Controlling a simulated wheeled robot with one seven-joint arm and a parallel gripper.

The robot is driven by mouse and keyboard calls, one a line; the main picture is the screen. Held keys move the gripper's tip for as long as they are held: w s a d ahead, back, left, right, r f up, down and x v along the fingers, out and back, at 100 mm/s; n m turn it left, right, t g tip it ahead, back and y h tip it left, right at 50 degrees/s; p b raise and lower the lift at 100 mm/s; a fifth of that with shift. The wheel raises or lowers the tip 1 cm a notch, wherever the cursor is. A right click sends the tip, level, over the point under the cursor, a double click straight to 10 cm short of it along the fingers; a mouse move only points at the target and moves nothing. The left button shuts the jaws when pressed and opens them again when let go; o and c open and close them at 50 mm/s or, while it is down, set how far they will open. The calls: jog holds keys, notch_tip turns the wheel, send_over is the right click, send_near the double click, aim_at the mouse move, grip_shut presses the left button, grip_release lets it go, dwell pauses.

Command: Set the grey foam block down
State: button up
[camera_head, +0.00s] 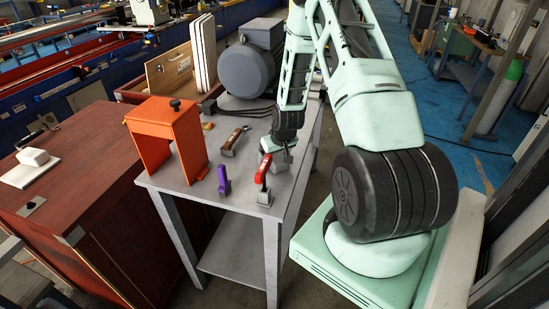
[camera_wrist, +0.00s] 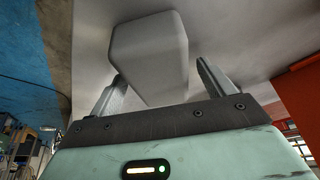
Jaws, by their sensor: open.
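The grey foam block (camera_wrist: 150,50) is a pale, rounded block in the wrist view, in front of and partly between my fingers. It appears to rest on the grey table top. My gripper (camera_wrist: 160,70) is open. A gap shows between the block and the right finger; the left fingertip meets the block's edge in the picture, and I cannot tell if they touch. In the head view my gripper (camera_head: 276,149) is low over the table's right side, and the block (camera_head: 279,163) shows only as a small grey patch beside it.
A red-handled clamp (camera_head: 263,168) stands close to my gripper. A purple item (camera_head: 223,181), a brown-handled tool (camera_head: 234,141) and an orange stand (camera_head: 165,118) are to the left. A large grey motor (camera_head: 247,70) is at the back of the grey table (camera_head: 208,203).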

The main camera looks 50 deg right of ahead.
jog(key=shift+f+b, duration=0.25)
jog(key=shift+b, duration=0.05)
dwell(0.4)
jog(key=c, duration=1.1)
